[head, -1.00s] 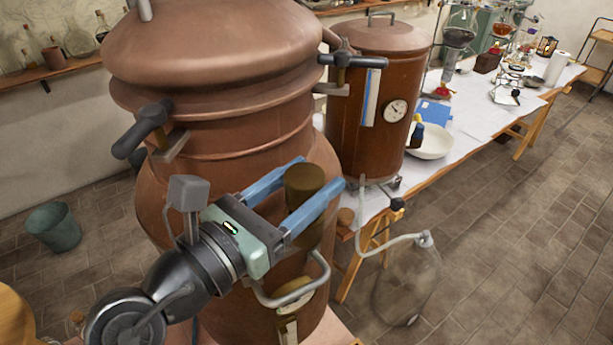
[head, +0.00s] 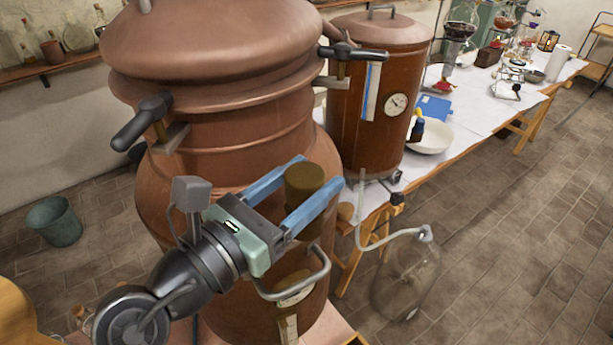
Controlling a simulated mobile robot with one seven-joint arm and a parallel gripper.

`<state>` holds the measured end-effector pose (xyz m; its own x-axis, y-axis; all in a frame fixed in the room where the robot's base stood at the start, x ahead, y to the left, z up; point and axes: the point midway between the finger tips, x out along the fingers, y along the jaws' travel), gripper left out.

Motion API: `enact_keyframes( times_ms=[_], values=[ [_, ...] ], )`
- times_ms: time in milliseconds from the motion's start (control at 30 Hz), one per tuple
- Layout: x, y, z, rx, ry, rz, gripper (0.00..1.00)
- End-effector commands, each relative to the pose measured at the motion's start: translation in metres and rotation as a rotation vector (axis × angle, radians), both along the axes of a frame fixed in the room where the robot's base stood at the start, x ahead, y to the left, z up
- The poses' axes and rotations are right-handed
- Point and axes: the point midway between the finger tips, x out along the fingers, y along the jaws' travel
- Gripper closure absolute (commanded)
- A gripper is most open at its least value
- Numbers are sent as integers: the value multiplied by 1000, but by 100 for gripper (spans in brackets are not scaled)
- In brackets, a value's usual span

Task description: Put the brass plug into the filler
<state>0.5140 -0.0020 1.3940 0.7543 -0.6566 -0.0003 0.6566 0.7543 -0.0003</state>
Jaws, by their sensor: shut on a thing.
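My gripper (head: 322,170) has its two blue fingers on either side of a dark brass plug (head: 304,187) and is shut on it. The plug is a short upright cylinder, held in front of the right side of the large copper still (head: 225,165). I cannot tell how large the gap between the plug and the still is. A pale brassy fitting (head: 294,293) shows low on the still behind a grey bar handle (head: 290,290). I cannot tell whether it is the filler, and no open filler mouth is clearly visible.
A smaller copper vessel (head: 345,120) with a dial stands behind, on a long white-topped table (head: 470,125) holding glassware and a white bowl (head: 430,138). A clear glass jar (head: 405,280) with a hose stands on the right. The tiled floor (head: 520,240) is open at right.

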Motion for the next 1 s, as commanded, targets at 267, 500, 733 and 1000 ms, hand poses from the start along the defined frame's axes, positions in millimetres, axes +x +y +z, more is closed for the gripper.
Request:
enact_keyframes(
  times_ms=[267,500,733,1000],
  values=[
    [0,0,0,-1,-1,0,100],
    [0,0,-2,-1,0,0,100],
    [0,0,-5,-1,-1,0,100],
    [0,0,-7,-1,-1,0,100]
  ],
)
